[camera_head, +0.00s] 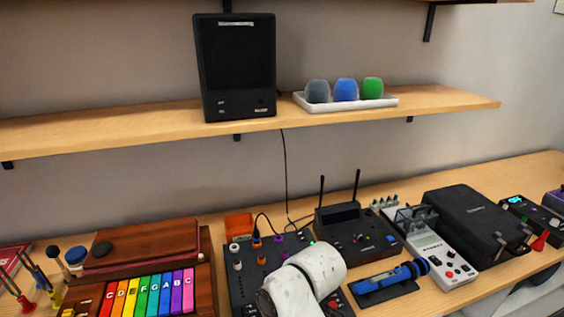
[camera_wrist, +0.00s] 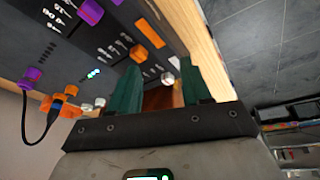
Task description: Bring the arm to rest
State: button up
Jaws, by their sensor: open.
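My gripper (camera_wrist: 160,80) is open, its two dark green fingers spread apart with nothing held between them. In the wrist view it is near a dark panel box (camera_wrist: 110,45) with purple, orange and white knobs; I cannot tell whether it touches it. My white arm (camera_head: 305,278) shows in the head view at the bottom centre, in front of the same panel box (camera_head: 238,283). Its gripper end is hidden or out of frame there.
A black device with two antennas (camera_head: 355,235), a blue microphone (camera_head: 385,282), a grey-white instrument (camera_head: 440,258) and a black case (camera_head: 475,222) stand to the right. A wooden box with coloured keys (camera_head: 150,250) stands left. A shelf (camera_head: 110,130) with a black speaker (camera_head: 237,65) hangs above.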

jog(key=s+d+f+m+t+h, duration=0.2)
jog(key=s+d+m, duration=0.7)
jog(key=d, duration=0.5)
jog(key=s+d+f+m+t+h, duration=0.25)
jog(key=s+d+m, duration=0.45)
jog(key=s+d, duration=0.5)
jog(key=s+d+f+m+g+b, duration=0.1)
jog(key=s+d+f+g+b, duration=0.1)
jog(key=s+f+g, duration=0.3)
jog(key=s+f+b, duration=0.1)
jog(key=s+f, duration=0.2)
jog(key=f, duration=0.1)
jog(key=shift+s+d+f, duration=0.15)
jog(key=shift+d+f, duration=0.2)
jog(key=shift+y, duration=0.25)
jog(key=shift+c, duration=0.4)
